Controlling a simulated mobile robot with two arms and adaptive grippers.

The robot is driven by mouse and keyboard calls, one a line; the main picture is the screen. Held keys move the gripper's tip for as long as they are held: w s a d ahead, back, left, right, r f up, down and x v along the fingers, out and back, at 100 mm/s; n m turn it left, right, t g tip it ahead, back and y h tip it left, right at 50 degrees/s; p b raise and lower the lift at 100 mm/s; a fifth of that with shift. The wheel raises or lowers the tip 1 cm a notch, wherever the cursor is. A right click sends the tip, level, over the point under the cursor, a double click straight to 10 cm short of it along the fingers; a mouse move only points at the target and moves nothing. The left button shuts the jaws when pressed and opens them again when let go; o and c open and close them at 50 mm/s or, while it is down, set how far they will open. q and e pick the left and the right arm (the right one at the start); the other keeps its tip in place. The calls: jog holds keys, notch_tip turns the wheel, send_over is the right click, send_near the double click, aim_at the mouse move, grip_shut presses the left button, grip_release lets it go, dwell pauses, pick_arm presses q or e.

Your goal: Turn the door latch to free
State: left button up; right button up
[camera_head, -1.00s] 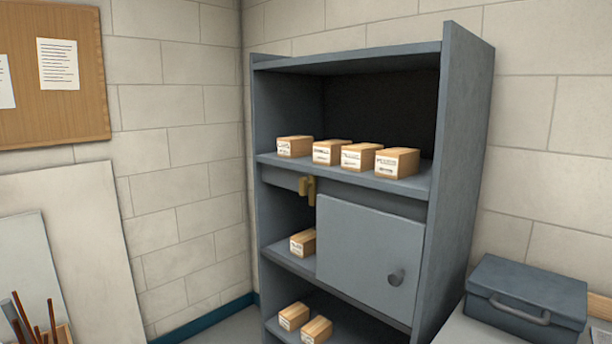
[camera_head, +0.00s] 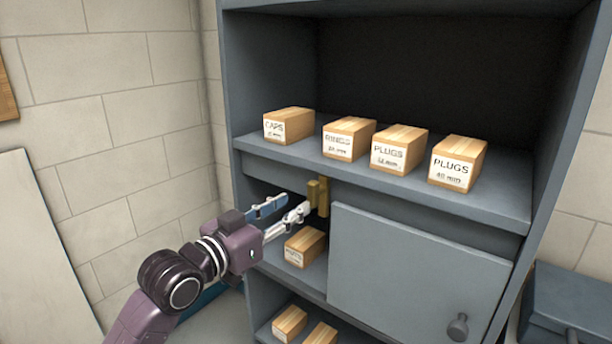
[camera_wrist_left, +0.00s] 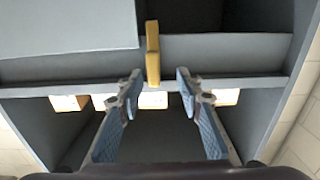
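The brass door latch (camera_head: 318,197) is an upright bar in two pieces, on the cabinet under the upper shelf, by the top left corner of the grey door (camera_head: 410,262). My left gripper (camera_head: 298,203) is just left of the latch, pointing at it. In the left wrist view, my left gripper (camera_wrist_left: 158,76) is open, and the latch (camera_wrist_left: 152,52) shows in the gap between its fingertips, nearer one finger. I see no clear contact. The door (camera_wrist_left: 65,28) also shows there. The door looks closed over the right part of its compartment. My right gripper is out of view.
Several labelled wooden boxes stand on the upper shelf (camera_head: 390,185), above the latch. One small box (camera_head: 304,247) sits in the open space left of the door, just below my gripper. A round knob (camera_head: 458,327) is on the door. A blue-grey case (camera_head: 570,305) is at right.

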aim_at(310, 193)
pick_arm(q)
jog(key=shift+d+r, duration=0.35)
jog(key=shift+r, duration=0.1)
jog(key=w+d, duration=0.1)
jog(key=d+p, duration=0.1)
jog(key=shift+w+d+r, duration=0.3)
jog(key=shift+w+r, duration=0.05)
jog(key=shift+w, duration=0.05)
jog(key=p+x, duration=0.1)
jog(key=x, duration=0.1)
jog(key=shift+w+f, duration=0.2)
jog(key=shift+w, duration=0.15)
jog(key=shift+w+d+f, duration=0.1)
jog(key=shift+w+d, duration=0.25)
jog(key=shift+w, duration=0.25)
jog(key=shift+c, duration=1.7)
jog(key=c, duration=0.5)
grip_shut()
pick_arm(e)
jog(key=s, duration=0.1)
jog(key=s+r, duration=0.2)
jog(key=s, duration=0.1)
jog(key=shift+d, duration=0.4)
